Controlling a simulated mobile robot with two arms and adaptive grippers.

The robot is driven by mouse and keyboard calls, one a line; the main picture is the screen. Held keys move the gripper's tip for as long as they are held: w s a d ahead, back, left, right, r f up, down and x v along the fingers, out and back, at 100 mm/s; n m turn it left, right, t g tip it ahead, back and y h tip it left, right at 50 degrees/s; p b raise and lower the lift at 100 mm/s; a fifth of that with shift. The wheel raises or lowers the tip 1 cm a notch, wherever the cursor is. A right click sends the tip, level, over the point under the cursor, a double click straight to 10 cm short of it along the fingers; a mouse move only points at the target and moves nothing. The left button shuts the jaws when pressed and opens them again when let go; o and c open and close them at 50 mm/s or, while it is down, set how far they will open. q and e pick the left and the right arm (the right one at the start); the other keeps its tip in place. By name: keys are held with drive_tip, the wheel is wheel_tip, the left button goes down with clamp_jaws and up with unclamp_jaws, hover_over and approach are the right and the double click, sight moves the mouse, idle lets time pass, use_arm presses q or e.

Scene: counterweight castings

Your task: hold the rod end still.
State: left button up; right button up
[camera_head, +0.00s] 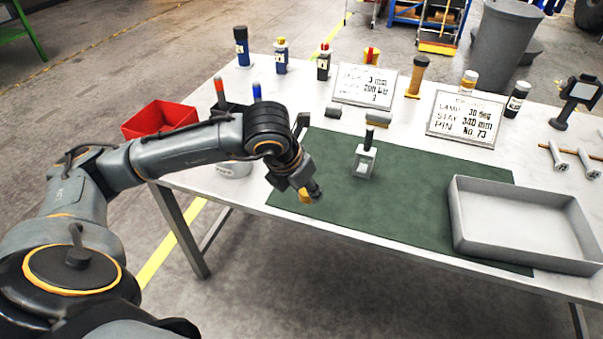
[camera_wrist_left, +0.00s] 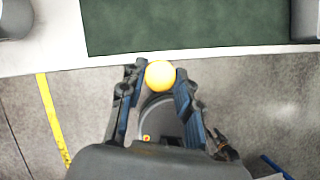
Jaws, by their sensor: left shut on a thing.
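My left gripper (camera_head: 308,190) is in front of the table's near edge, by the green mat. In the left wrist view its fingers (camera_wrist_left: 160,72) are shut on a round yellow thing (camera_wrist_left: 159,75). The yellow thing (camera_head: 305,197) shows as a small patch at the fingertips in the head view. I cannot tell whether it is the rod end; no rod is seen joined to it. A small grey metal block with an upright black stem (camera_head: 365,160) stands on the mat, right of and beyond the gripper. My right gripper is not in view.
The green mat (camera_head: 420,196) is mostly clear. A grey tray (camera_head: 510,242) covers its right end. Grey T-shaped pieces (camera_head: 562,160) lie far right. Two lettered signs (camera_head: 364,86) (camera_head: 466,118) and several bottles stand behind. A red bin (camera_head: 158,118) is at left.

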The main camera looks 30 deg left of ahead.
use_arm(q)
drive_tip(key=m, duration=0.1)
drive_tip(key=m+h, duration=0.1)
drive_tip(key=m, duration=0.1)
drive_tip(key=s+d+m+h, duration=0.1)
drive_tip(key=shift+f+m+g, duration=0.3)
drive_tip(key=shift+m+g, duration=0.1)
drive_tip(key=s+d+m+g+y, duration=0.1)
drive_tip(key=s+d+m+g, duration=0.2)
drive_tip(key=m, duration=1.2)
drive_tip(key=s+d+m+g+y, duration=0.1)
drive_tip(key=s+d+m+g, duration=0.2)
drive_tip(key=m, duration=1.1)
drive_tip(key=s+g, duration=0.2)
drive_tip(key=shift+d+f+m+g+y, duration=0.25)
drive_tip(key=shift+f+m+g+y, duration=0.05)
drive_tip(key=shift+m+g, duration=0.1)
drive_tip(key=shift+w, duration=0.1)
